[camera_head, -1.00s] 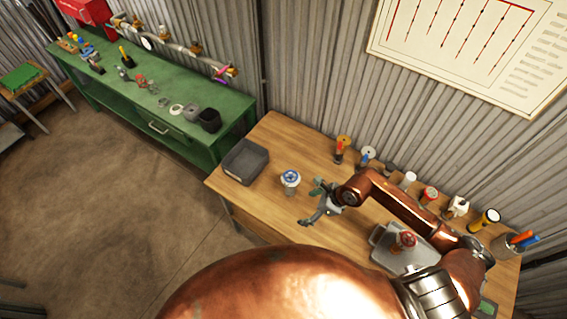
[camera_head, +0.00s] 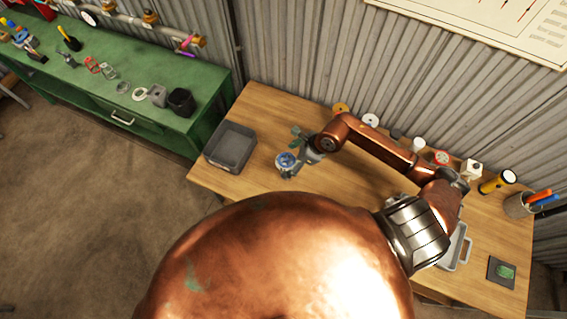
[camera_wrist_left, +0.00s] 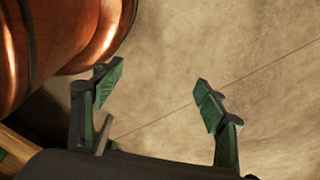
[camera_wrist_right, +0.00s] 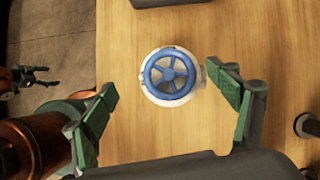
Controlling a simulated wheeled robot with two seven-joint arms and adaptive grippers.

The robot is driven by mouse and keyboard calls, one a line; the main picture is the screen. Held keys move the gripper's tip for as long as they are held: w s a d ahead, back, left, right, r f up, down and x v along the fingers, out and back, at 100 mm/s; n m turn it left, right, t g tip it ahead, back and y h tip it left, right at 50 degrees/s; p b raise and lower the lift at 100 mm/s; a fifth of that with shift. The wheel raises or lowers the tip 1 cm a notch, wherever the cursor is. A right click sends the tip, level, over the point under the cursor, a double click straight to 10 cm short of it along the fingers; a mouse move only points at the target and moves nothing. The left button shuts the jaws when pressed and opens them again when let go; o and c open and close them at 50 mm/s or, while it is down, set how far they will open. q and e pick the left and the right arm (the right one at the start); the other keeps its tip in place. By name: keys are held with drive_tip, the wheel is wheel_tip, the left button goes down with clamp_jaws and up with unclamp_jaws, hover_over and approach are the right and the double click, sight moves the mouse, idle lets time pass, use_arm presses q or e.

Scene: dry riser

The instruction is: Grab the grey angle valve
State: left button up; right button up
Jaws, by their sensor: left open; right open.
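The grey valve with a blue handwheel (camera_head: 287,160) stands upright on the wooden table. The right wrist view shows its blue wheel (camera_wrist_right: 170,76) from above, with a pale grey rim around it. My right gripper (camera_head: 296,152) is open right at the valve. In the right wrist view the valve appears between the open green-padded fingers (camera_wrist_right: 161,86), a little nearer the right finger. I cannot tell whether they touch. My left gripper (camera_wrist_left: 156,90) is open and empty above the brown floor, and is not in the head view.
A dark grey bin (camera_head: 231,147) stands left of the valve. Several parts, a yellow flashlight (camera_head: 497,182) and a pen cup (camera_head: 518,205) line the table's back edge. A light tray (camera_head: 457,246) lies partly behind my right arm. A green workbench (camera_head: 130,105) stands at left.

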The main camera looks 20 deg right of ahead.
sight(286, 161)
drive_tip(key=shift+w+f, duration=0.4)
drive_tip(key=shift+f, duration=0.3)
drive_tip(key=shift+x, duration=1.15)
drive_tip(key=x, duration=0.2)
drive_tip(key=p+x, duration=0.1)
drive_tip(key=x, duration=0.1)
drive_tip(key=shift+w+d+f, duration=0.15)
drive_tip(key=shift+w+f, duration=0.05)
drive_tip(key=shift+f, duration=0.2)
use_arm(q)
drive_tip(key=shift+s+r, duration=0.2)
drive_tip(key=shift+r, duration=0.2)
use_arm(e)
drive_tip(key=shift+w, duration=0.1)
drive_tip(key=c, duration=2)
